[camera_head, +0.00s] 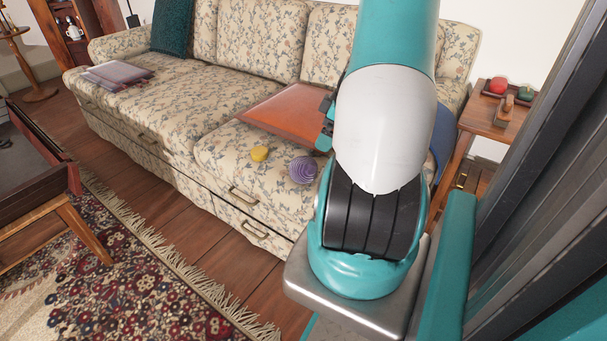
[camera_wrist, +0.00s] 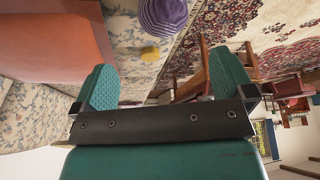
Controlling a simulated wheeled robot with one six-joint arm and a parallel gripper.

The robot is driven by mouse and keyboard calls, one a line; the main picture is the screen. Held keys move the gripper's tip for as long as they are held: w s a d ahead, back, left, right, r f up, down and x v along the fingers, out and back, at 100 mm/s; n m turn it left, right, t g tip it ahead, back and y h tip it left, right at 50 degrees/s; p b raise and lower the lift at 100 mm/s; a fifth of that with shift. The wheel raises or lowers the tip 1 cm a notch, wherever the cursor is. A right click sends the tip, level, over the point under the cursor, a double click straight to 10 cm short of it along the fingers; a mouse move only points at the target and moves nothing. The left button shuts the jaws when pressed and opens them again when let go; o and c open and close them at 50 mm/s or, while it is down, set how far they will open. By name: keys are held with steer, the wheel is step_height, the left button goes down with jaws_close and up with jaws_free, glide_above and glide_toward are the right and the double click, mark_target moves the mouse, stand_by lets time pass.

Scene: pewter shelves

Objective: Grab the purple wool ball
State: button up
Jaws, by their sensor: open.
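The purple wool ball (camera_head: 303,170) sits on the front part of the flowered sofa seat, just left of my arm in the head view. It also shows at the top of the wrist view (camera_wrist: 163,17), beyond the fingertips and not between them. My gripper (camera_wrist: 164,82) has two teal fingers spread wide apart with nothing between them. In the head view my arm hides most of the gripper; only a small part shows at the arm's left side.
A wooden side table (camera_head: 495,118) with small objects stands right. A low table (camera_head: 50,225) stands left on a patterned rug (camera_head: 120,290).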

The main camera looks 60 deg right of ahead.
mark_target(311, 161)
steer(key=b+x, duration=0.3)
steer(key=x, duration=0.7)
steer(key=b+x, duration=0.3)
steer(key=x, duration=0.2)
steer(key=shift+a, duration=0.15)
steer(key=shift+r, duration=0.1)
steer(key=c, duration=0.7)
